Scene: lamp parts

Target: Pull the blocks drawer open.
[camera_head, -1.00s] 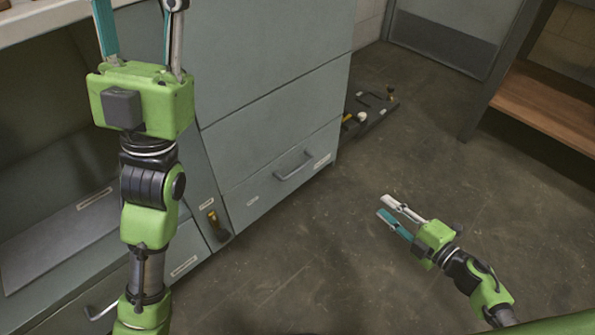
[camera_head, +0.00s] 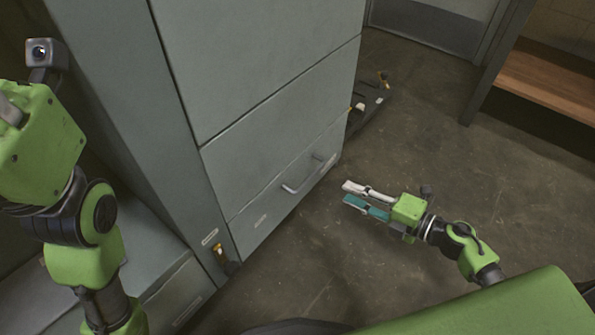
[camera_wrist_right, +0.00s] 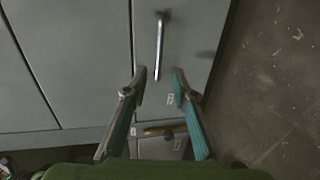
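A grey cabinet's low drawer (camera_head: 290,188) with a bar handle (camera_head: 302,176) is shut, its front flush with the cabinet. Its labels are too small to read, so I cannot confirm it is the blocks drawer. My right gripper (camera_head: 352,196) is open and empty, right of the handle and apart from it. In the right wrist view, the open fingers (camera_wrist_right: 157,88) point toward the drawer front (camera_wrist_right: 190,30), with the handle (camera_wrist_right: 159,45) ahead between them. My left gripper's green body (camera_head: 38,145) is at the left edge; its fingertips are out of frame.
A dark low platform (camera_head: 370,108) with small items lies on the floor past the cabinet. A yellow-and-black object (camera_head: 221,255) is at the cabinet's near lower corner. A wooden shelf (camera_head: 550,95) stands at the far right. The floor (camera_head: 440,140) between is clear.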

